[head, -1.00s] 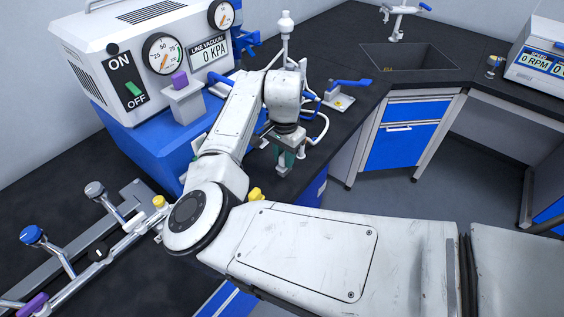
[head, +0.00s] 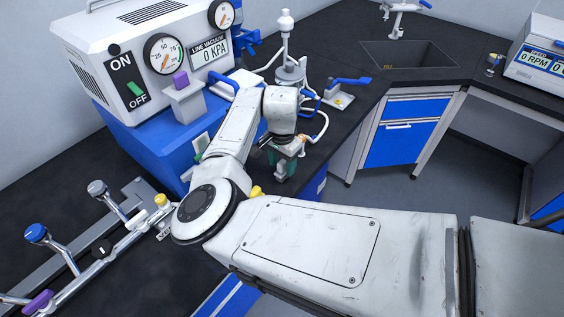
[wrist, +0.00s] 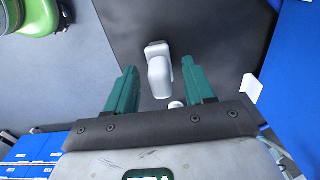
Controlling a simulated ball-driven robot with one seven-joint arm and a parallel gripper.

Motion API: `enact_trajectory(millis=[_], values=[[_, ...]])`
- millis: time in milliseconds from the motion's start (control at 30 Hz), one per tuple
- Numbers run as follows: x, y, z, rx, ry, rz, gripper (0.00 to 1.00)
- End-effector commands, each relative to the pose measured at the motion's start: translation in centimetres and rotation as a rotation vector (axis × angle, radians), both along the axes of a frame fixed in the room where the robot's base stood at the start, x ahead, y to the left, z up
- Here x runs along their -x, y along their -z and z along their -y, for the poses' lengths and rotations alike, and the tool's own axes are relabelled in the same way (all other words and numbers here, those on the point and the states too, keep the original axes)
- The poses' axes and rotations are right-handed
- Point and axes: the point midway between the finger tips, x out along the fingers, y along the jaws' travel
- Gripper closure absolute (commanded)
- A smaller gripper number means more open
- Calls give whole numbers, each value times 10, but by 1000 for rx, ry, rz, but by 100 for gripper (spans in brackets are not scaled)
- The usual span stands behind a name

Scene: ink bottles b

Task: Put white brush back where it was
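A white, rounded object (wrist: 158,70) with a bent top shows between my fingers in the wrist view, against the dark counter. It may be the white brush; I cannot tell for certain. My gripper (wrist: 160,68) is open, its green fingers wide apart, with a gap on both sides of the white object. A smaller white piece (wrist: 175,104) shows just below it, partly hidden by my gripper's body. In the head view my gripper (head: 284,168) hangs at the counter's front edge, and my arm hides much of what is around it.
A white vacuum machine (head: 130,60) on a blue base stands at the back left. A glass-and-tube stand (head: 290,70) and a blue-handled device (head: 345,92) are behind my gripper. A sink (head: 410,62) lies at the back right. Metal valves (head: 100,205) line the left counter.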

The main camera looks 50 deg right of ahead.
Motion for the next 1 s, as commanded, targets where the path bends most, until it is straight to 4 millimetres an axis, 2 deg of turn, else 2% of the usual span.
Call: enact_trajectory(millis=[233, 367, 800, 1000], values=[[0, -2, 0, 0, 0, 1, 47], [0, -13, 0, 1, 1, 1, 47], [1, -97, -1, 1, 1, 2, 47], [1, -117, -1, 0, 0, 1, 47]])
